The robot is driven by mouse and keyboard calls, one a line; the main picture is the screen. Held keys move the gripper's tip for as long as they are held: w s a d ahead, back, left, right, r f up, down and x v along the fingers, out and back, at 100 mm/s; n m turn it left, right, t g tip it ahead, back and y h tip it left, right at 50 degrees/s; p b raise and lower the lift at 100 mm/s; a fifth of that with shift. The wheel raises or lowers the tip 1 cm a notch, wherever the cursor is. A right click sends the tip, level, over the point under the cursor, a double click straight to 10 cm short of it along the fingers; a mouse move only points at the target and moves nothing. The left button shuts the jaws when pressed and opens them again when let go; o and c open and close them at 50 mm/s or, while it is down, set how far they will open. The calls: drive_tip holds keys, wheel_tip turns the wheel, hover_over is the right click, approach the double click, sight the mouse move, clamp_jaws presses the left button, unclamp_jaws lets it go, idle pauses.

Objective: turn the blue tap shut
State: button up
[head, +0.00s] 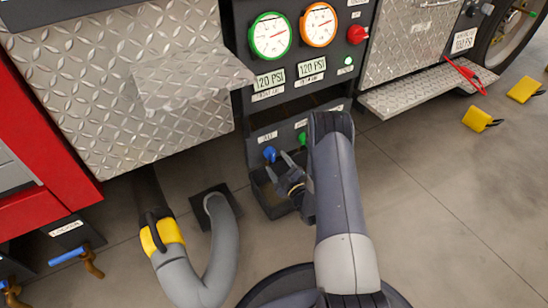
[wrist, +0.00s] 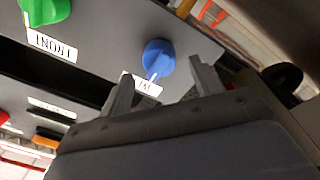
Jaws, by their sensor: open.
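The blue tap (head: 270,154) is a small round knob on the lower dark panel, left of a green knob (head: 303,138). In the wrist view the blue tap (wrist: 158,58) shows large, with a white pointer mark at its lower edge and a white label beside it. My gripper (head: 278,164) is open just in front of and below the blue tap. In the wrist view its two fingers (wrist: 158,82) stand apart, with the tap beyond and between their tips. I cannot tell whether a finger touches it. The green knob (wrist: 45,10) is clear of the fingers.
Two gauges, green-rimmed (head: 270,36) and orange-rimmed (head: 318,24), and a red knob (head: 357,34) sit above. A metal step (head: 190,78) juts out at left. A grey hose (head: 222,240) with a yellow collar lies below left. Floor at right is mostly clear, with yellow chocks (head: 478,119).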

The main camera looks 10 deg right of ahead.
sight(274, 159)
drive_tip(key=p+v, duration=0.1)
drive_tip(key=v, duration=0.6)
drive_tip(key=shift+p, duration=0.3)
drive_tip(key=shift+s, duration=0.1)
drive_tip(key=b+x, duration=0.3)
drive_tip(key=x, duration=0.7)
drive_tip(key=shift+w+a, duration=0.15)
drive_tip(key=shift+w, duration=0.25)
drive_tip(key=shift+r, duration=0.1)
drive_tip(key=shift+m, duration=0.3)
drive_tip(key=shift+s, duration=0.1)
